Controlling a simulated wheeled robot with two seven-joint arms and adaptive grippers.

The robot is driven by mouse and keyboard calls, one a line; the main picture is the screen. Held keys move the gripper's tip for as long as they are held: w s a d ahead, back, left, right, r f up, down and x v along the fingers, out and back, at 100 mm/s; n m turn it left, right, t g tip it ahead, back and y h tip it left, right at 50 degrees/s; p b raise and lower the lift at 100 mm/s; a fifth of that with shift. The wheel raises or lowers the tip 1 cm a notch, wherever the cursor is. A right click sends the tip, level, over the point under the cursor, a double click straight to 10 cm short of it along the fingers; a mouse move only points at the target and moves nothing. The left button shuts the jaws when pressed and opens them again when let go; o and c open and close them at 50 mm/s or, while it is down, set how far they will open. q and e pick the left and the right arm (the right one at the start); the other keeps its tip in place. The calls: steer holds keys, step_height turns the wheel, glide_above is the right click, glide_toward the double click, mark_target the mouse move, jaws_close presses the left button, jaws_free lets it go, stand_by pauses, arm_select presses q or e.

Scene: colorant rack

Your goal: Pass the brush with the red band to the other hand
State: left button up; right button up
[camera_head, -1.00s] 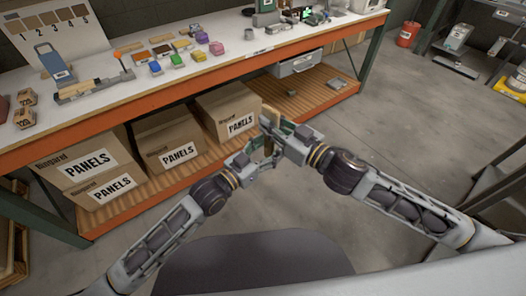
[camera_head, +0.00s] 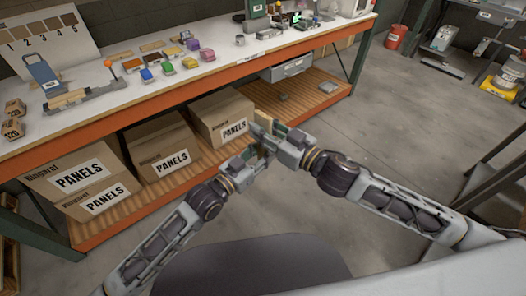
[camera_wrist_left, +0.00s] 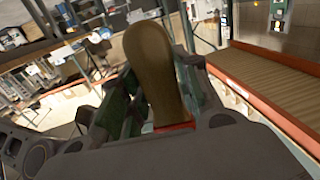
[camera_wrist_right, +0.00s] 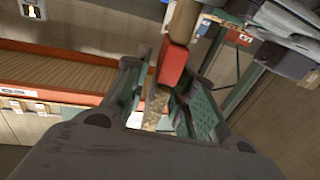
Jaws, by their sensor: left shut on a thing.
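The brush shows in the left wrist view as a rounded brown handle (camera_wrist_left: 150,65) with a red band (camera_wrist_left: 175,126) near the bottom. My left gripper (camera_head: 252,160) is shut on the brush; its fingers lie on both sides of it. In the right wrist view the red band (camera_wrist_right: 173,64) sits at the mouth of my right gripper (camera_wrist_right: 168,100), with the pale bristle end (camera_wrist_right: 156,106) reaching between its fingers. The right fingers stand apart around the brush. In the head view both grippers meet in front of the bench, and they hide most of the brush.
Open floor (camera_head: 400,120) lies to the right of the grippers.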

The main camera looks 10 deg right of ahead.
mark_target(263, 113)
steer(key=shift+o, duration=0.7)
steer(key=shift+r, duration=0.15)
steer(key=shift+r, duration=4.85)
steer(key=shift+w, duration=0.1)
